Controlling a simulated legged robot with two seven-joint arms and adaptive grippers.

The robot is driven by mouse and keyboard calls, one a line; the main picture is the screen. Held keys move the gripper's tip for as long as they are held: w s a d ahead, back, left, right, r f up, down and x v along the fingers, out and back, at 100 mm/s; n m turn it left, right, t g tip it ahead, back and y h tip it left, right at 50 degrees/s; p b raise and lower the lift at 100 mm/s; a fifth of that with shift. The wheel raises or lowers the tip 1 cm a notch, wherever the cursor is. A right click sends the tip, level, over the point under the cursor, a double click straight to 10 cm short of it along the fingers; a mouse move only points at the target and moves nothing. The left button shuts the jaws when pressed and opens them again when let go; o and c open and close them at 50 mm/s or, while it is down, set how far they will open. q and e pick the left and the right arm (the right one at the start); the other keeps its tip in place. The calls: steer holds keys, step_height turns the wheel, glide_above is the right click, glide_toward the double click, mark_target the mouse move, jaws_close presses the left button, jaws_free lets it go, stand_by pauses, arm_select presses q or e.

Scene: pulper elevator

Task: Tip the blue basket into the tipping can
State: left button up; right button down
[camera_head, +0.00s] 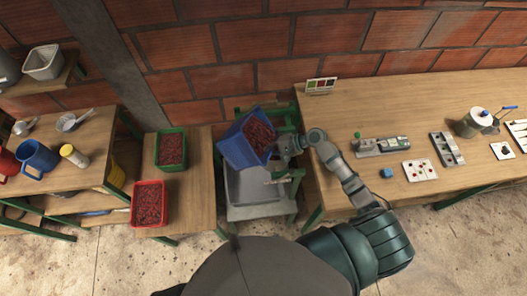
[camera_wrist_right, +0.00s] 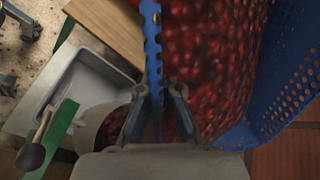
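The blue basket (camera_head: 233,150) is full of red cherries and is held tilted above the grey can (camera_head: 246,212) in its green frame. My right gripper (camera_head: 277,153) is at the basket's right side. In the right wrist view my right gripper (camera_wrist_right: 159,90) has its fingers on either side of the blue basket's rim (camera_wrist_right: 153,45), shut on it. Cherries fill the basket right of the rim. The grey can (camera_wrist_right: 58,85) shows below at the left of that view. The basket hides part of the can in the head view. My left gripper is not in view.
A green basket (camera_head: 157,163) and a red basket (camera_head: 134,216), both with cherries, stand on the wooden bench to the left. A long table (camera_head: 420,110) on the right holds tools, cards and a small blue block (camera_head: 386,173). A brick wall (camera_head: 260,50) stands behind.

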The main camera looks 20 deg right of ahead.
steer(key=shift+r, duration=0.1)
stand_by(0.3)
steer(key=shift+f+y+b, duration=0.2)
steer(key=shift+y+b, duration=0.1)
steer(key=shift+b, duration=0.3)
steer(key=shift+d+f+t+y+b, duration=0.35)
steer(key=shift+y+b, duration=0.45)
steer(key=shift+b, duration=0.55)
steer(key=shift+a+r, duration=0.1)
steer(key=shift+s+f+y+b, duration=0.1)
steer(key=shift+f+y+b, duration=0.35)
steer(key=shift+b, duration=0.55)
steer(key=shift+d+f+t+y+b, duration=0.35)
steer(key=shift+y+b, duration=0.2)
steer(key=shift+b, duration=0.75)
steer(key=shift+s, duration=0.1)
